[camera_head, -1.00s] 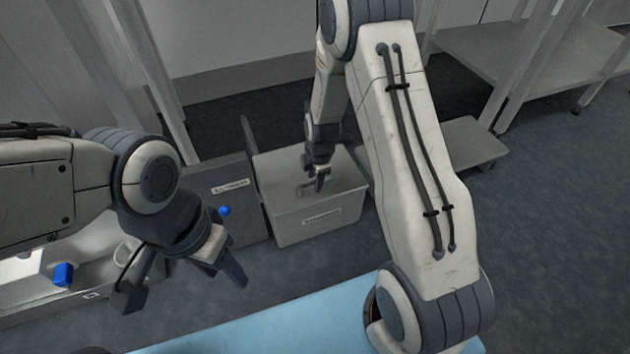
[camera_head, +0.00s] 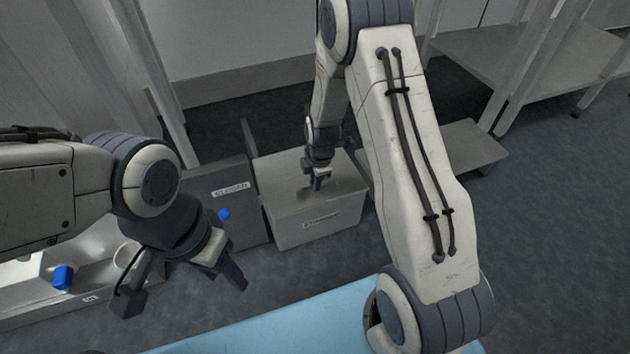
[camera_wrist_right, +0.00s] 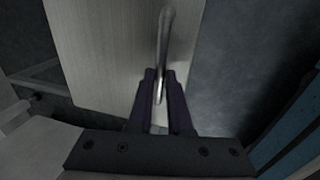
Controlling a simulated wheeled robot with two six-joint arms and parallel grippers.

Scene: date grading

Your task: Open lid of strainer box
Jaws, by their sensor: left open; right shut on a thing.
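The strainer box (camera_head: 320,222) is a light grey box with a label on its front, standing on the floor in the middle of the head view. Its flat lid (camera_head: 345,182) covers the top; I cannot tell whether there is a gap under it. My right gripper (camera_head: 318,180) points down at the lid from above. In the right wrist view the right gripper (camera_wrist_right: 161,78) is shut on the lid's thin metal handle (camera_wrist_right: 165,35), with the pale lid (camera_wrist_right: 105,50) beyond. My left gripper (camera_head: 185,287) is open and empty, left of the box.
A darker grey box (camera_head: 240,235) with a label and a blue knob (camera_head: 224,214) stands directly left. White containers (camera_head: 45,290) lie further left. A light blue surface (camera_head: 290,325) is in front. A low grey shelf (camera_head: 465,150) is right; floor beyond is clear.

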